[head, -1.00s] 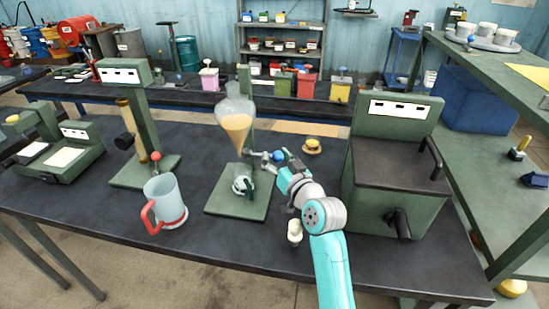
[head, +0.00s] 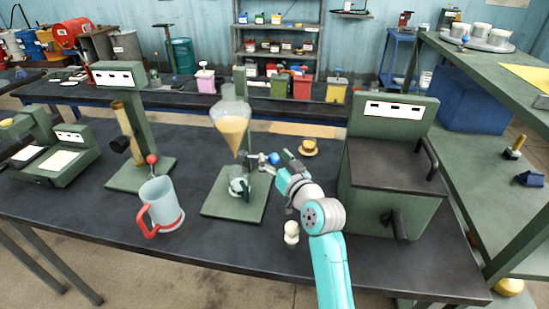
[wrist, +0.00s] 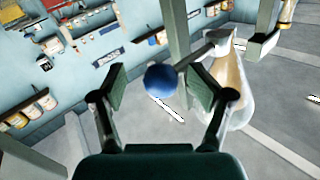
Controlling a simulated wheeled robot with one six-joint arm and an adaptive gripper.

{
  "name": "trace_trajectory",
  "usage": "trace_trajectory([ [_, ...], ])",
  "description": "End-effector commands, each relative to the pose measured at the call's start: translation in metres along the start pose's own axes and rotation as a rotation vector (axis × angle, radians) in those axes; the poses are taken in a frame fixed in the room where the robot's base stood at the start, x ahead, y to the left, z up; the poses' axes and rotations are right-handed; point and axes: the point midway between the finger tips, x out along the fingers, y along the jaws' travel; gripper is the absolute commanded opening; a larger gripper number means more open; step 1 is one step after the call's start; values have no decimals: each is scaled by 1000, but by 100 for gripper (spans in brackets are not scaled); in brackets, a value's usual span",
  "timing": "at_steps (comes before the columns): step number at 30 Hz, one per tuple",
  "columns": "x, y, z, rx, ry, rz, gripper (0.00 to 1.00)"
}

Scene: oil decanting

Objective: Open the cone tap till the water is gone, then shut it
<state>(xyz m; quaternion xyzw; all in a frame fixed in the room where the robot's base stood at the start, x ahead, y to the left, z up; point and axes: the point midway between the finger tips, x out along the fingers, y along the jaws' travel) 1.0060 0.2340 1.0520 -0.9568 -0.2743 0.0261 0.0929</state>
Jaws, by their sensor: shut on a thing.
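The glass cone (head: 231,133) hangs on a green stand (head: 251,208) and holds amber-tan liquid with a clear layer above it. It also shows in the wrist view (wrist: 232,88), to the right of my gripper. A metal tap (head: 253,161) sits below the cone, with a blue knob (head: 274,158) at the end of its lever. A small glass jar (head: 238,186) stands under the cone; its contents are hard to make out.
A clear mug with a red handle (head: 160,204) stands left of the stand. A green box machine (head: 390,180) stands close to the right of my arm.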

Motion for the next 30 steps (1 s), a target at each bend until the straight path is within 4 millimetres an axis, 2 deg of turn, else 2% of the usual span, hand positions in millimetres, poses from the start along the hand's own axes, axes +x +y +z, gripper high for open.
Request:
trace_trajectory([
  [5,0,-2,-19,-3,7,2,59],
  [12,0,-11,-61,-3,8,1,59],
  [18,0,-16,-88,-3,5,0,59],
  [23,0,-18,-98,-2,3,1,59],
  [30,0,-19,-99,-1,2,1,59],
])
